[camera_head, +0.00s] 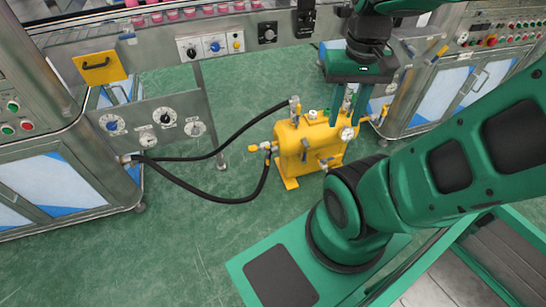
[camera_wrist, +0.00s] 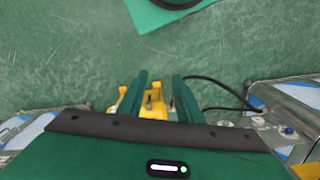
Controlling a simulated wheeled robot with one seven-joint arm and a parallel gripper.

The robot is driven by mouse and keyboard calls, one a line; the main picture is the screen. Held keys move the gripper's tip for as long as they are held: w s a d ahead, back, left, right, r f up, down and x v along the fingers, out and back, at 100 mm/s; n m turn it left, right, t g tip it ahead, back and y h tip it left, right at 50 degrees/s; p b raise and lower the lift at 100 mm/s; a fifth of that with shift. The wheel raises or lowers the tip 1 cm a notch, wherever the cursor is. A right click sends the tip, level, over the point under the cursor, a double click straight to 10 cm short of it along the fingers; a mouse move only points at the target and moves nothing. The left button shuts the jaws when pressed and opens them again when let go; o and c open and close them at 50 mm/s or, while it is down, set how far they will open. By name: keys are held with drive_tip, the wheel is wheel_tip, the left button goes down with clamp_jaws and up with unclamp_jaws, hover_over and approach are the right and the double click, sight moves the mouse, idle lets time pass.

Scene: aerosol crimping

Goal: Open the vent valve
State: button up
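A yellow tank (camera_head: 292,158) stands on the green floor, with several fittings on it. A round gauge (camera_head: 347,133) is at its upper right, and an upright metal fitting (camera_head: 295,106) is on top. A brass fitting with a yellow end (camera_head: 254,148) sticks out at its left. I cannot tell which fitting is the vent valve. My gripper (camera_head: 346,121) is open, fingers pointing down over the tank's right part, near the gauge; contact is unclear. In the wrist view, the tank (camera_wrist: 154,110) and a small dark upright part show between my open fingers (camera_wrist: 159,76).
Metal cabinets stand left (camera_head: 60,180) and right (camera_head: 440,95). A conveyor frame (camera_head: 150,50) crosses behind. Open green floor (camera_head: 190,235) lies in front of the tank.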

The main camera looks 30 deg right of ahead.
drive_tip(key=n+t+h, duration=0.2)
drive_tip(key=n+t, duration=0.1)
hover_over(267, 159)
drive_tip(key=s+d, duration=0.3)
wheel_tip(267, 159, down, 39)
drive_tip(key=shift+t+y, duration=0.3)
drive_tip(key=shift+t, duration=0.4)
drive_tip(key=w+f, duration=0.1)
drive_tip(key=f, duration=0.9)
drive_tip(key=w+a+f, duration=0.1)
drive_tip(key=f, duration=0.9)
drive_tip(key=w+a+f, duration=0.1)
drive_tip(key=f, duration=1)
drive_tip(key=shift+w+a+f, duration=0.1)
drive_tip(key=shift+w+a, duration=0.05)
drive_tip(key=shift+w, duration=0.2)
